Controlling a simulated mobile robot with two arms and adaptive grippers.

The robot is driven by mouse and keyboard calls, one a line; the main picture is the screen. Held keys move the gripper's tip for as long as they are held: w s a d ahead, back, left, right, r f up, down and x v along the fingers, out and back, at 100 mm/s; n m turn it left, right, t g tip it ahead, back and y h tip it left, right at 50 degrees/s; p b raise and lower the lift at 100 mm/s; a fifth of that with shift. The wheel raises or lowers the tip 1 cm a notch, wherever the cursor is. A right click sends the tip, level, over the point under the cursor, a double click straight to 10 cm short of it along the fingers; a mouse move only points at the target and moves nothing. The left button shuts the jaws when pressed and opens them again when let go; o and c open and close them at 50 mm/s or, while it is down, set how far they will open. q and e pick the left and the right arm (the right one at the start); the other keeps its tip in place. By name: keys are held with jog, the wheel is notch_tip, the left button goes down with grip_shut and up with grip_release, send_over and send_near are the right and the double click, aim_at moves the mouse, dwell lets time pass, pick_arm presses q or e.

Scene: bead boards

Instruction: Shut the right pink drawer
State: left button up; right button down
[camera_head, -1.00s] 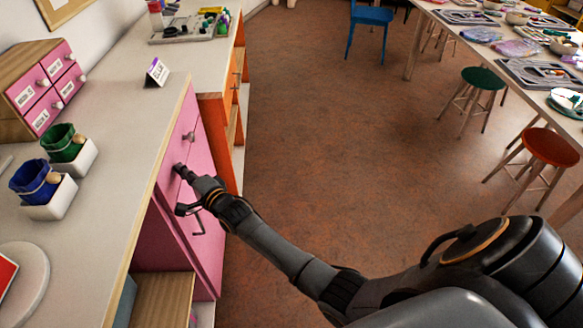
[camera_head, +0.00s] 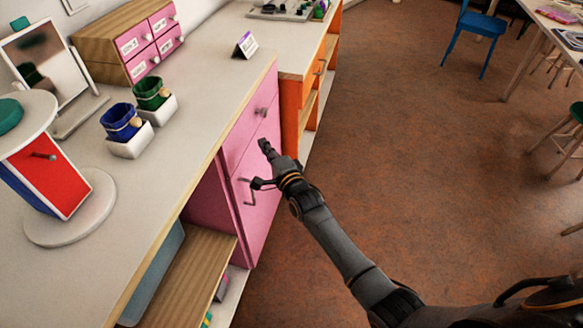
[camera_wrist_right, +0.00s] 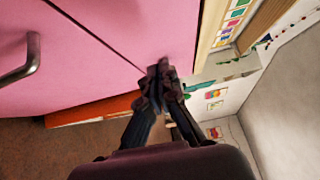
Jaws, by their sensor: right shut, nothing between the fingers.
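The pink drawer front (camera_head: 241,135) lies along the top of the pink cabinet under the counter, with a round knob (camera_head: 262,111) towards its far end. It looks about flush with the pink door (camera_head: 262,190) below; a thin dark seam parts them. My right gripper (camera_head: 264,146) is shut and empty at the drawer front, nearer than the knob. In the right wrist view its fingertips (camera_wrist_right: 163,76) are together close to the pink face; I cannot tell whether they touch. My left gripper is not in view.
The door's bar handle (camera_head: 247,192) sticks out beneath my right gripper. On the counter stand a small box of pink drawers (camera_head: 135,47), blue and green pots (camera_head: 122,122), and a mirror (camera_head: 45,65). The floor (camera_head: 400,130) to the right is mostly clear.

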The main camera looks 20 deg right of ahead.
jog(key=v, duration=0.8)
jog(key=s+d+f+n+g+h+p, duration=0.1)
jog(key=s+f+n+g, duration=0.2)
jog(key=s+f, duration=0.55)
jog(key=s+d+f+n+g, duration=0.2)
jog(key=s+f+n+g, duration=0.15)
jog(key=f, duration=0.95)
jog(key=s+d+f+n+g+h+p, duration=0.1)
jog(key=s+f+n+g, duration=0.15)
jog(key=s+f, duration=0.6)
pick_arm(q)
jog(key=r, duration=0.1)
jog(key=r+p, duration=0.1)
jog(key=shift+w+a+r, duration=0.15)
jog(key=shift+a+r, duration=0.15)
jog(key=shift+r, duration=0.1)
pick_arm(e)
jog(key=s+d+f+n+g, duration=0.2)
jog(key=s+f, duration=0.3)
jog(key=s, duration=0.5)
jog(key=s+d+f+n+g+h, duration=0.1)
jog(key=s+d+f+n+g, duration=0.1)
jog(key=s, duration=0.9)
jog(key=s+d+f+n+g+h, duration=0.1)
jog(key=s+d+f+n+g, duration=0.1)
jog(key=s+f, duration=0.7)
jog(key=s+n+g, duration=0.1)
jog(key=n, duration=0.1)
jog(key=shift+s+n+g, duration=0.3)
jog(key=shift+n, duration=0.1)
